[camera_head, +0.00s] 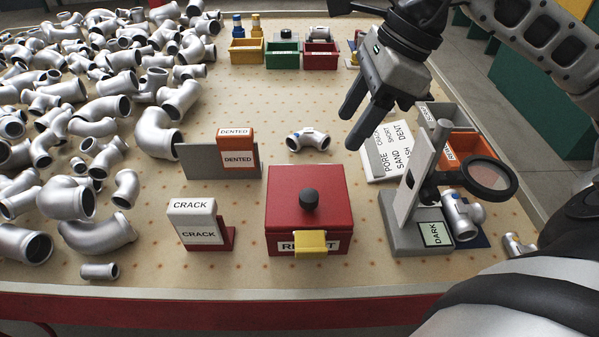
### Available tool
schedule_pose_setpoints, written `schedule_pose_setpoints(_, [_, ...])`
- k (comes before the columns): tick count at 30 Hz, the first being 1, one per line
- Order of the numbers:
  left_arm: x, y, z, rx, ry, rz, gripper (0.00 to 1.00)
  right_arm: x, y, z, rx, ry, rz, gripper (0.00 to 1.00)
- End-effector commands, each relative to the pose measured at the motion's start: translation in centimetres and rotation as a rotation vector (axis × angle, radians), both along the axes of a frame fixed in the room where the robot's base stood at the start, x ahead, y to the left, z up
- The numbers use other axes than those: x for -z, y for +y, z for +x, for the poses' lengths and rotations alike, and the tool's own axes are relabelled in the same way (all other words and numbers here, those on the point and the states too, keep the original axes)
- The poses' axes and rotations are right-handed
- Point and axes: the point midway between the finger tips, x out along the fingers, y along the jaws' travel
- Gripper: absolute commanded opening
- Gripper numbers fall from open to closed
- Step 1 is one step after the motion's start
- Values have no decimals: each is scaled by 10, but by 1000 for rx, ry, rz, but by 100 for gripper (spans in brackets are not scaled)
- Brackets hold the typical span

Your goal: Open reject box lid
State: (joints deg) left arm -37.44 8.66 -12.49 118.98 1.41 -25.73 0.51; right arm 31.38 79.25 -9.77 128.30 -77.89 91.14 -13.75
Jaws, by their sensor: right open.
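The red reject box (284,241) stands near the front edge of the table, its label partly covered by a yellow latch (310,244). Its red lid (284,191) is closed and has a round black knob (309,199) on top. My right gripper (360,122) comes in from the upper right. It is open and empty, above the table and behind and to the right of the box, apart from the lid. My left gripper is not in view.
A magnifier stand (405,226) is right of the box. CRACK (193,222) and DENTED (237,151) blocks stand to its left. A small pipe fitting (308,139) lies behind it. Many castings (80,110) cover the left side.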

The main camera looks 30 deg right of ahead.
Motion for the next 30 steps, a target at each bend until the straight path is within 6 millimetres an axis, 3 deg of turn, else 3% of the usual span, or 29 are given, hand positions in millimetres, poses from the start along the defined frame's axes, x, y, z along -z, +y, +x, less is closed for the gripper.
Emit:
schedule_pose_setpoints(7, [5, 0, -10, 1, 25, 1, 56, 44, 17, 7, -5, 6, 5, 52])
schedule_pose_setpoints(18, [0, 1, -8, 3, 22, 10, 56, 113, 42, 23, -2, 4, 5, 52])
schedule_pose_setpoints(24, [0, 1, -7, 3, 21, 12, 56, 134, 48, 28, -1, 3, 3, 52])
schedule_pose_setpoints(30, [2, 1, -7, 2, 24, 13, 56, 140, 50, 29, -2, 1, 2, 52])
